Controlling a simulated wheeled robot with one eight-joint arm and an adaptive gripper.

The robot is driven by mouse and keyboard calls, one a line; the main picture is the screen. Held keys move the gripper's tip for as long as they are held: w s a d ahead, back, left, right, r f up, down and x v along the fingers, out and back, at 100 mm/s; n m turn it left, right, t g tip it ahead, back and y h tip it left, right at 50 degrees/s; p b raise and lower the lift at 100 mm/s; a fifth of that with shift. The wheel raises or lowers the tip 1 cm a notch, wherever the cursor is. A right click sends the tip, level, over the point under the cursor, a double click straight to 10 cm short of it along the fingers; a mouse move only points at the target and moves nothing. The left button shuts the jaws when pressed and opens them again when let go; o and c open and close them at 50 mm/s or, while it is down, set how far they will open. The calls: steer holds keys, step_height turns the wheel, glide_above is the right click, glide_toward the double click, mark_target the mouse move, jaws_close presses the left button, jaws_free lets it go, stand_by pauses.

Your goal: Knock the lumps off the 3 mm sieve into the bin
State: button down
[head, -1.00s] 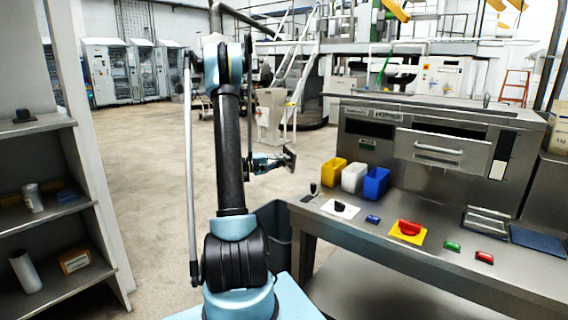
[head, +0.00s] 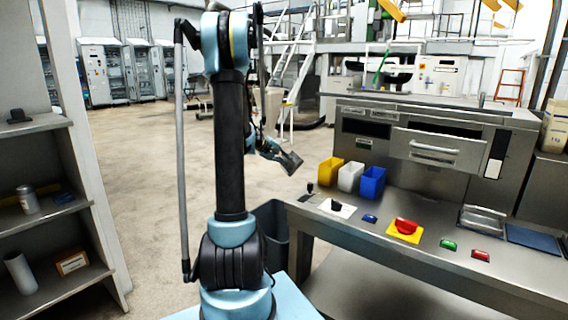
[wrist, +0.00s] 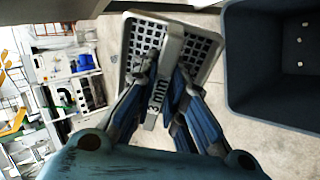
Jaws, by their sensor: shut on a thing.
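The 3 mm sieve (wrist: 128,52) is a grey tray with a square-holed mesh and a handle marked "3 mm". My gripper (wrist: 166,78) is shut on its handle in the wrist view. In the head view the sieve (head: 290,162) is small, tilted, and held in the air above and beyond the bin. The dark bin (head: 272,222) stands on the floor left of the bench. In the wrist view the bin (wrist: 262,98) is right of the sieve, with 3 small pale bits inside. I cannot make out lumps on the mesh.
The steel bench (head: 345,234) on the right carries yellow, white and blue boxes (head: 350,178), a red knob on a yellow plate (head: 405,229) and coloured buttons. A shelf unit (head: 60,205) stands at the left. Open floor lies between.

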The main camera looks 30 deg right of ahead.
steer(key=shift+d+f+y, duration=0.1)
steer(key=shift+d+y, duration=0.1)
steer(key=shift+y, duration=0.2)
steer(key=shift+s+d+f+y, duration=0.1)
steer(key=shift+d+f+y, duration=0.05)
steer(key=shift+f+y, duration=0.5)
steer(key=shift+d+f+y, duration=0.15)
steer(key=shift+f+y, duration=0.4)
steer(key=shift+f, duration=0.05)
step_height(320, 180, down, 7)
steer(key=d+t+y, duration=0.1)
steer(key=y, duration=0.5)
steer(key=shift+d+m, duration=0.25)
steer(key=shift+m, duration=0.05)
steer(key=shift+a, duration=0.1)
